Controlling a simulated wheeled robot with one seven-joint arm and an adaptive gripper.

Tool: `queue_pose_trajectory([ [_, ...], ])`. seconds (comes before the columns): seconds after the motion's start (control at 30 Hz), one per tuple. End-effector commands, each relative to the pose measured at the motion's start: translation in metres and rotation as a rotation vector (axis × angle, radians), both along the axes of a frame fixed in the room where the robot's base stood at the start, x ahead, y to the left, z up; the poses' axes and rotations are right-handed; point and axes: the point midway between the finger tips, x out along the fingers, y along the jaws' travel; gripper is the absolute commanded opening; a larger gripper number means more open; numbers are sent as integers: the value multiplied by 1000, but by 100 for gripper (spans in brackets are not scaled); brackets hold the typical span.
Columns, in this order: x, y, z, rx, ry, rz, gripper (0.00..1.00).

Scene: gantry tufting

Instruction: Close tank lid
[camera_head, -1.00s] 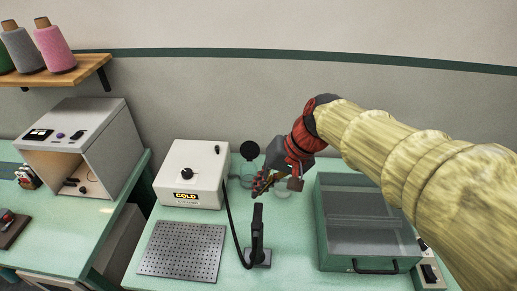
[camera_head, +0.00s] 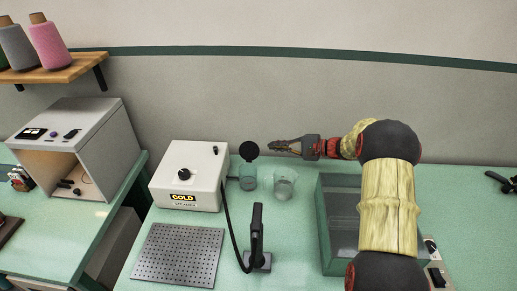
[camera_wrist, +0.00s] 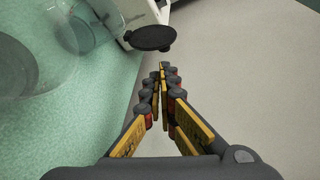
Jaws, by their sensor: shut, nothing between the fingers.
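The clear tank (camera_head: 247,179) stands at the right side of the white steamer box (camera_head: 187,175) in the head view. Its round black lid (camera_head: 249,151) is raised and open, standing nearly upright above the tank. The lid also shows in the wrist view (camera_wrist: 151,38), beyond and just left of the fingertips. My gripper (camera_head: 272,147) is just right of the lid at about its height, pointing left. Its fingers (camera_wrist: 163,70) are shut and empty in the wrist view. I cannot tell whether they touch the lid; a gap seems to show.
A clear beaker (camera_head: 284,186) stands right of the tank, below my gripper. A black steamer handpiece (camera_head: 258,235) stands in front with its hose. A perforated plate (camera_head: 178,255) lies front left.

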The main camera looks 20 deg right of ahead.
Motion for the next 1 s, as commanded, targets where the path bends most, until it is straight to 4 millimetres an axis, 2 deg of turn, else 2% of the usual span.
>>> queue_pose_trajectory([
  [0.03,6,-12,-12,26,-7,-25,0],
  [0.13,13,-27,-21,59,-23,-61,0],
  [0.3,20,-32,-28,78,-32,-80,0],
  [0.47,33,-17,-31,76,-32,-77,0],
  [0.87,85,41,-45,77,-31,-76,0],
  [1.0,69,45,-34,76,-32,-80,0],
])
